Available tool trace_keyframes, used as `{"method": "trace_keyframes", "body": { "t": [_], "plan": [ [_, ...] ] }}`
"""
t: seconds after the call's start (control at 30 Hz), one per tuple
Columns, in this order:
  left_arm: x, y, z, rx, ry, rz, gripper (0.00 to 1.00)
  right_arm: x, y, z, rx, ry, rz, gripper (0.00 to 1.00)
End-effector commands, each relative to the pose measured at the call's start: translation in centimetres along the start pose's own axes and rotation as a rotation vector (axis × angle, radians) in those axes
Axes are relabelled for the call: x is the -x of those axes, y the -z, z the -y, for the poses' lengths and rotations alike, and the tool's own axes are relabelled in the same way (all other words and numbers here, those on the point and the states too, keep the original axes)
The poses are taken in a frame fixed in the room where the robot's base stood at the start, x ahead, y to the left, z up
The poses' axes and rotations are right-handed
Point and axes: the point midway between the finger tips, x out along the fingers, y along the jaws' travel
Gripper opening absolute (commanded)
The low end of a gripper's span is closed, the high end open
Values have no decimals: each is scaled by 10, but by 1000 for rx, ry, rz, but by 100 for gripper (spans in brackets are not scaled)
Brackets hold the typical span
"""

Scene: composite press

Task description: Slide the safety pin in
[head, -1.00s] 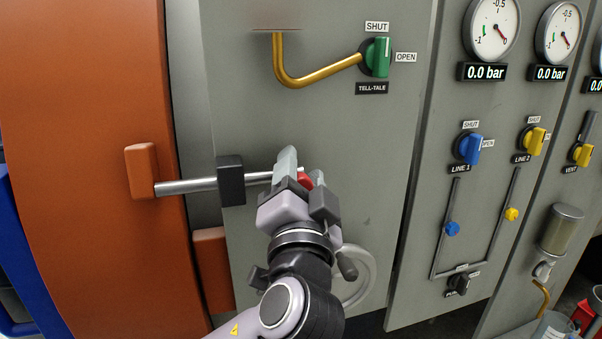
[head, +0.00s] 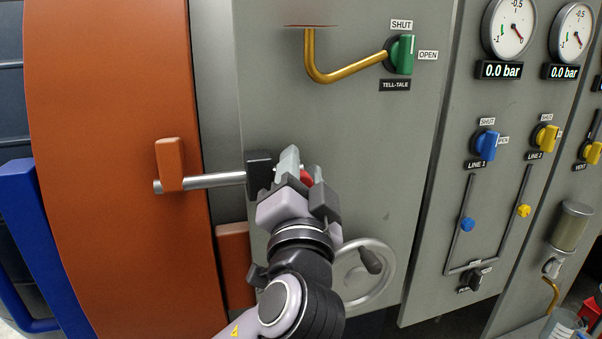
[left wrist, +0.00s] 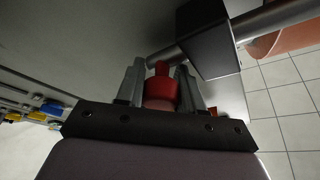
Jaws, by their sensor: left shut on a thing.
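The safety pin is a silver rod (head: 215,180) with a red knob (head: 306,178). It runs through the black block (head: 259,174) on the grey panel and across to the orange lug (head: 170,160) on the orange door. Its round tip shows just left of the lug's lower part. My left gripper (head: 304,172) is shut on the red knob, close to the right of the block. In the left wrist view the knob (left wrist: 162,92) sits between both fingers, near the black block (left wrist: 208,40). The right gripper is not in view.
A handwheel (head: 372,285) is below right of my left gripper. A green tell-tale valve (head: 401,54) with a brass pipe is above. Line valves (head: 486,145) and gauges (head: 509,27) are on the right panel. A blue frame (head: 30,230) stands at the left.

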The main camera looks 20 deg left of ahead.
Motion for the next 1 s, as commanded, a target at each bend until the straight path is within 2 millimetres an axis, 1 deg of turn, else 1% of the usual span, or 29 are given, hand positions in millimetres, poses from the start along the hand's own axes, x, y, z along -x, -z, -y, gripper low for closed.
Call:
{"method": "trace_keyframes", "body": {
  "t": [0.27, 0.3, 0.33, 1.0],
  "plan": [
    [0, -1, -1, 1, -1, 3, 0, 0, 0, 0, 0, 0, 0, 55],
    [0, -1, -1, 1, -1, 3, 50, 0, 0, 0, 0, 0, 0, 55],
    [0, -1, -1, 1, -1, 3, 58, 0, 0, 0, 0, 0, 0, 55],
    [0, 0, 2, 2, 4, 2, 58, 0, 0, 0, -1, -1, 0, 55]
  ]
}}
